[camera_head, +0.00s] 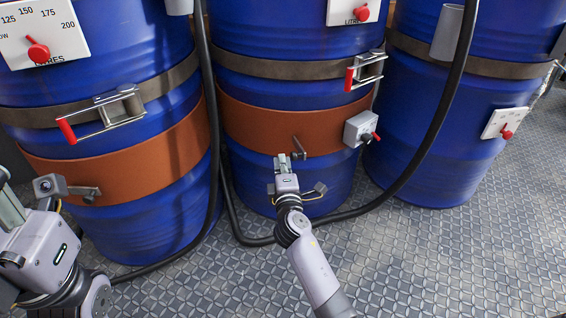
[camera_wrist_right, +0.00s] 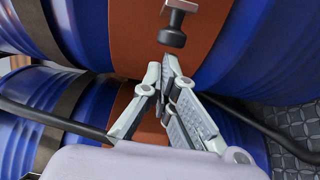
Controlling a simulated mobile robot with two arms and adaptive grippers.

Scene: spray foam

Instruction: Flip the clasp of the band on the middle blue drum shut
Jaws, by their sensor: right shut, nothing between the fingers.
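The middle blue drum (camera_head: 285,95) wears a wide orange-brown band (camera_head: 255,128). On the band's front a small dark lever clasp (camera_head: 297,147) sticks out. In the right wrist view the clasp (camera_wrist_right: 172,38) shows as a dark knob on a metal bracket, with the band (camera_wrist_right: 125,45) behind it. My right gripper (camera_head: 283,160) is shut and empty, just below and in front of the clasp. In its wrist view the fingertips (camera_wrist_right: 168,72) are close below the knob; I cannot tell if they touch. My left gripper (camera_head: 8,205) is partly cut off at the left edge.
Blue drums stand left (camera_head: 100,70) and right (camera_head: 440,140). A grey control box (camera_head: 360,129) sits right of the clasp. Above it is a metal ring with a red-handled latch (camera_head: 366,70). A black hose (camera_head: 440,130) loops around the drum's foot. The right floor (camera_head: 450,250) is clear.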

